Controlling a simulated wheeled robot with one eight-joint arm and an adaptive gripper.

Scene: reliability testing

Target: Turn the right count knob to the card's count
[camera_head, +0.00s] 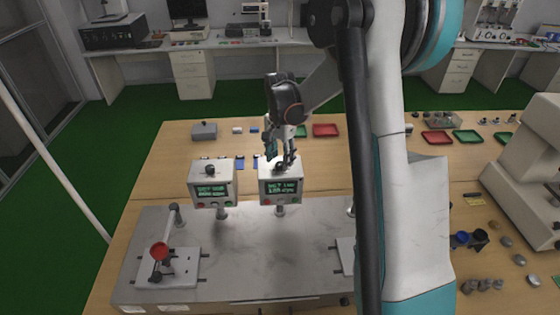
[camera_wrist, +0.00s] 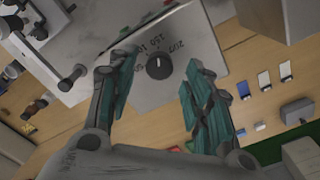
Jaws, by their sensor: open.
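The right count knob is a black round knob (camera_wrist: 158,67) with a pale pointer line, on the sloped top of the right control box (camera_head: 279,189). Numbers ring it in the wrist view, with 100, 150 and 200 partly readable. The box's green display (camera_head: 285,187) is lit, its text too small to read surely. My gripper (camera_head: 281,162) is above this box; in the wrist view its teal fingers (camera_wrist: 157,92) are spread, one on either side of the knob and apart from it. The left box (camera_head: 211,187) has its own knob (camera_head: 210,169). I cannot identify the card.
Both boxes stand on posts at the back of a grey metal plate (camera_head: 232,255). A lever with a red knob (camera_head: 159,251) is at front left. Red trays (camera_head: 325,130) and a grey box (camera_head: 204,130) lie behind on the wooden table.

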